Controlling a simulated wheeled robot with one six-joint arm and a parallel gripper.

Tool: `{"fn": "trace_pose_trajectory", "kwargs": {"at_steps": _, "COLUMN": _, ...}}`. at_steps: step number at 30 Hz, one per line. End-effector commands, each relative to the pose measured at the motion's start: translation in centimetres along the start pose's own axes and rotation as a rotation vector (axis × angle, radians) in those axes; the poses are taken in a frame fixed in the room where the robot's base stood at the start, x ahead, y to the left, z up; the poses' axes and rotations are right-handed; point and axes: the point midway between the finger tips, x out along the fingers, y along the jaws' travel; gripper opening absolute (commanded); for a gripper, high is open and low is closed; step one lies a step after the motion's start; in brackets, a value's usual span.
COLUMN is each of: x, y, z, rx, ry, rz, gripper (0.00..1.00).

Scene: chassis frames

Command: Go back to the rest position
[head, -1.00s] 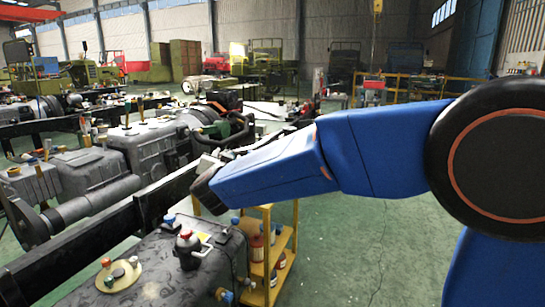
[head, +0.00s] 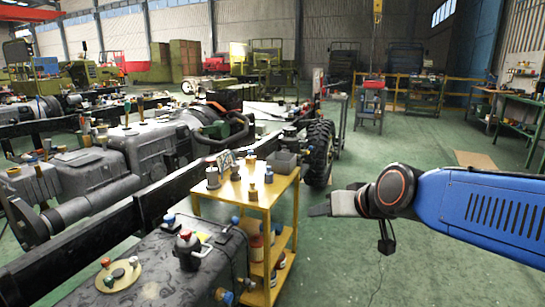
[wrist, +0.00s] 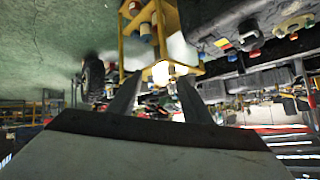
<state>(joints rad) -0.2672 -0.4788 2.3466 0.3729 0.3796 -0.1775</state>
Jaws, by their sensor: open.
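My gripper (head: 322,209) is at the end of my blue arm, on the right side of the head view. It hangs in free air to the right of the yellow cart, apart from it. In the wrist view my gripper (wrist: 157,97) shows two dark fingers spread apart with nothing held between them. The yellow cart (head: 283,184) stands beside the chassis frame with several small items on its top and bottles below.
The dark chassis frame (head: 120,221) with a grey tank (head: 160,268) fills the left. A wheel (head: 319,153) stands behind the cart. A workbench (head: 520,105) is at the far right. Green floor (head: 335,265) is clear around my arm.

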Motion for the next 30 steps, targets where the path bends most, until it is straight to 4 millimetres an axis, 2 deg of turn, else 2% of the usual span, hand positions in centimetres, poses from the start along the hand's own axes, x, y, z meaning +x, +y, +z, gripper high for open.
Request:
{"fn": "trace_pose_trajectory", "kwargs": {"at_steps": 3, "x": -3.2, "y": 3.2, "z": 5.1, "rx": 0.002, "ry": -0.104, "rz": 0.066, "gripper": 0.45}}
{"fn": "trace_pose_trajectory", "kwargs": {"at_steps": 9, "x": -8.3, "y": 7.9, "z": 14.1, "rx": 0.027, "ry": -0.29, "rz": 0.196, "gripper": 0.45}}
{"fn": "trace_pose_trajectory", "kwargs": {"at_steps": 12, "x": -10.5, "y": 9.6, "z": 17.8, "rx": 0.047, "ry": -0.365, "rz": 0.258, "gripper": 0.45}}
{"fn": "trace_pose_trajectory", "kwargs": {"at_steps": 15, "x": -12.1, "y": 10.7, "z": 20.3, "rx": 0.063, "ry": -0.418, "rz": 0.305, "gripper": 0.45}}
{"fn": "trace_pose_trajectory", "kwargs": {"at_steps": 20, "x": -13.2, "y": 11.4, "z": 22.2, "rx": 0.077, "ry": -0.458, "rz": 0.338, "gripper": 0.45}}
{"fn": "trace_pose_trajectory", "kwargs": {"at_steps": 30, "x": -13.2, "y": 11.4, "z": 22.2, "rx": 0.077, "ry": -0.458, "rz": 0.338, "gripper": 0.45}}
